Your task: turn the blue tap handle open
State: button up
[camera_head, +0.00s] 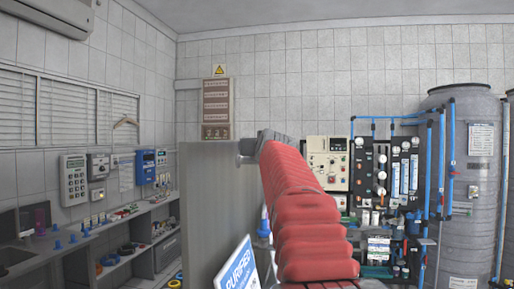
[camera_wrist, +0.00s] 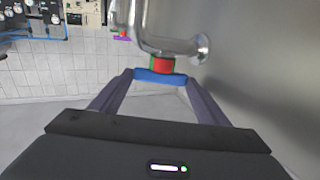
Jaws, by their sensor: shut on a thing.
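In the wrist view, the blue tap handle (camera_wrist: 160,77) is a short blue bar below a red and green collar (camera_wrist: 162,65) on a shiny metal pipe (camera_wrist: 168,42). The handle lies crosswise in the picture. My gripper (camera_wrist: 160,79) is shut on it, with one dark finger at each end of the bar. In the head view my red arm reaches forward to the edge of a grey panel, and I cannot make out the handle or my fingertips there.
A grey panel (camera_head: 207,210) stands close beside my arm; a smooth grey surface (camera_wrist: 265,60) is close at the right in the wrist view. A purified-water sign (camera_head: 237,268) is low in front. Equipment and tanks (camera_head: 468,110) stand right, a cluttered bench left.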

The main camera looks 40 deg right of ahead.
jog(key=o, duration=1)
jog(key=shift+o, duration=0.2)
jog(key=shift+s+d+n+t+y, duration=0.15)
jog(key=shift+n+t+y, duration=0.2)
jog(key=shift+n+y, duration=0.35)
jog(key=shift+d+n+t+y, duration=0.15)
jog(key=shift+n+t+y, duration=0.25)
jog(key=shift+y, duration=0.5)
jog(key=shift+d+n+t+y, duration=0.25)
jog(key=shift+n+y, duration=0.5)
jog(key=shift+y, duration=0.4)
jog(key=shift+d+n+t+y, duration=0.1)
jog(key=shift+n+t+y, duration=0.1)
jog(key=shift+n+y, duration=0.75)
jog(key=shift+d+y, duration=0.1)
jog(key=shift+y, duration=0.7)
